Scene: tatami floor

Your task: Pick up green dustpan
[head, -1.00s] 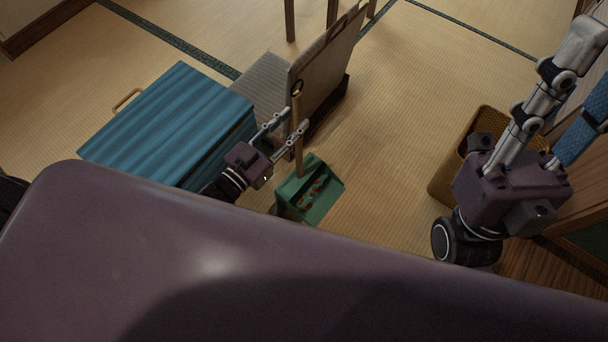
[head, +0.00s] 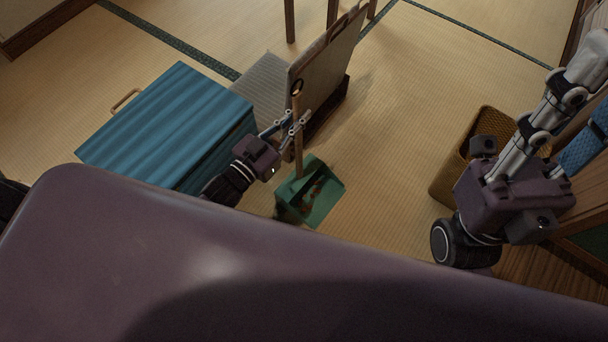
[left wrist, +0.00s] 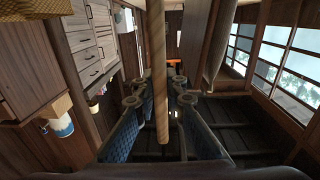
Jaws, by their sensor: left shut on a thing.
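The green dustpan (head: 325,200) stands on the tatami floor in the head view, its scoop holding some small reddish-brown bits. Its upright wooden handle (head: 298,155) rises from it, with a dark ring at the top. My left gripper (head: 299,126) is shut on this handle, between the ring and the scoop. In the left wrist view the handle (left wrist: 156,60) runs down between the two fingers with blue pads. My right gripper (head: 592,88) is at the right of the head view, fingers apart and empty, its tips partly cut off by the frame.
A blue ribbed box (head: 165,125) stands left of the dustpan. A large upright board (head: 325,65) stands just behind it on a dark base. A yellow woven basket (head: 455,170) is at right, partly behind my right gripper. Floor between dustpan and basket is clear.

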